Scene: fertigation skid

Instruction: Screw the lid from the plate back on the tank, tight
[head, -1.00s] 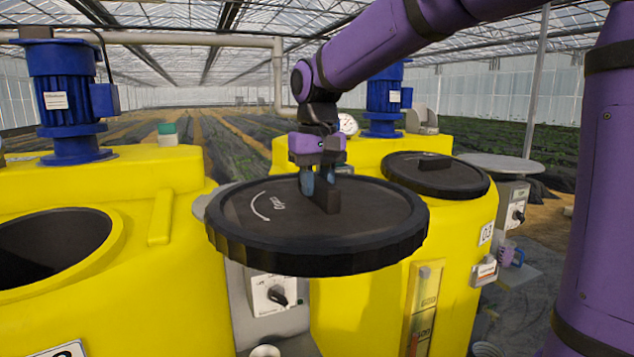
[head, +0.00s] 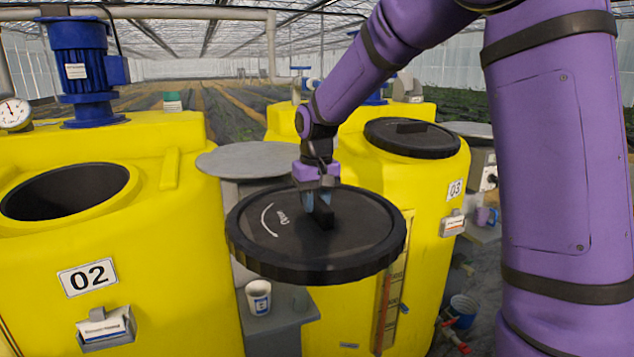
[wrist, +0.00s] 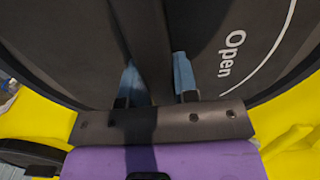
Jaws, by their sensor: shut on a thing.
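My gripper (head: 316,190) is shut on the raised bar of a large round black lid (head: 345,250). It holds the lid level in the air, in front of the yellow tank marked 03. The wrist view shows the blue fingertips (wrist: 158,85) on either side of the bar, and the lid (wrist: 85,50) with the word "Open" and a curved line. The yellow tank marked 02 (head: 180,280) stands at the left, its round mouth (head: 65,192) open and dark. The round grey plate (head: 250,160) is behind the held lid and bears nothing that I can see.
Tank 03 (head: 445,220) has its own black lid (head: 412,138) on. A blue motor (head: 78,60) rises behind the open mouth. A white cup (head: 258,297) stands on a grey ledge between the tanks. A sight gauge (head: 388,315) runs down tank 03.

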